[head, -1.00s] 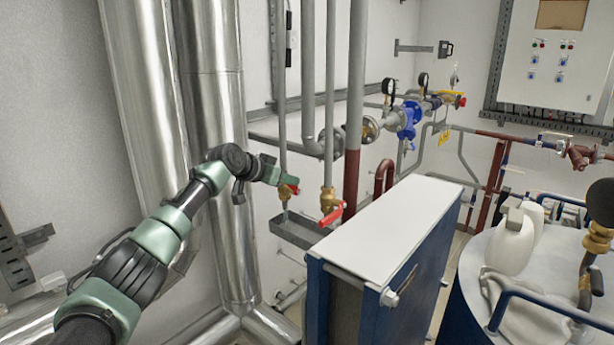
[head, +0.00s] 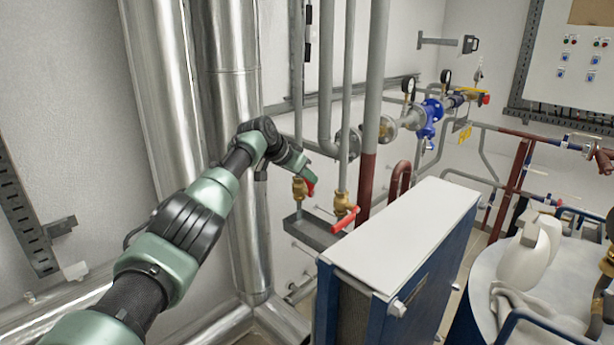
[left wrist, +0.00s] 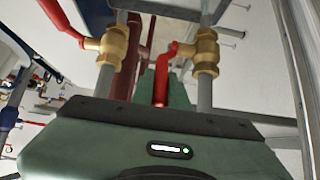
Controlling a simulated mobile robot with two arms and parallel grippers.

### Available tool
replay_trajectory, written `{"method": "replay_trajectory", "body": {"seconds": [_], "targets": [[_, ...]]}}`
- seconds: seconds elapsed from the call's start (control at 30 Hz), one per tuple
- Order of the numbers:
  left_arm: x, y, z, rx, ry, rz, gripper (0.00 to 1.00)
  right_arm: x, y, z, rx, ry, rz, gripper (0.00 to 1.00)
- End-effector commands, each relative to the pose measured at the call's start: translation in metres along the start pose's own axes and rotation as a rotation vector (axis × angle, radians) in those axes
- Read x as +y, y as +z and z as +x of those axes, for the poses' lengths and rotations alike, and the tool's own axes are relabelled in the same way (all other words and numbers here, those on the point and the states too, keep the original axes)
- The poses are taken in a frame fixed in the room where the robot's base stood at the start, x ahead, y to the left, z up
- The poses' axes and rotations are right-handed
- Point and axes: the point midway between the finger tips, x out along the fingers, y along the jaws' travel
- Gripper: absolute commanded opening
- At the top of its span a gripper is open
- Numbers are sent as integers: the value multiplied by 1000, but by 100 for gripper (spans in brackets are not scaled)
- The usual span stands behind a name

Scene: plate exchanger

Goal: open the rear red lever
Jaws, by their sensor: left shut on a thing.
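Two brass valves with red levers sit on vertical grey pipes in the middle of the head view. The rear red lever (head: 309,187) is on the left, farther valve (head: 299,189). My left gripper (head: 305,174) reaches it from above and is shut on it. In the left wrist view, the rear lever (left wrist: 160,88) runs from its brass valve (left wrist: 206,52) down between the fingers of my left gripper (left wrist: 158,98), partly hidden by them. The front red lever (head: 345,219) is apart from the gripper; it also shows in the left wrist view (left wrist: 62,20). My right gripper is not in view.
A grey tray (head: 314,233) lies below the valves. The blue plate exchanger with a white top (head: 405,235) stands close in front, to the right. Large shiny pipes (head: 228,120) rise behind my left arm. A round tank with a white jug (head: 525,255) is at right.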

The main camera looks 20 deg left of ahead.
Motion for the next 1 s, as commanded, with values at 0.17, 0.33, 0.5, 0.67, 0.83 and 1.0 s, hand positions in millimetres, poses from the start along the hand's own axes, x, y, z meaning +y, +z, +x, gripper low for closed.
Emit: {"method": "replay_trajectory", "body": {"seconds": [0.17,0.33,0.5,0.67,0.83,1.0], "targets": [[1,-6,-2,15,0,2,21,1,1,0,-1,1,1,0],[1,-4,-2,10,0,1,37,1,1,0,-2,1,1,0],[0,-2,-1,6,0,0,37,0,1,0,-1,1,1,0],[0,-1,-4,7,1,1,37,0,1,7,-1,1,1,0],[0,1,-18,7,0,3,37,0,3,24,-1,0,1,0],[0,0,-43,9,-1,4,37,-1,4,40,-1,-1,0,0]]}}
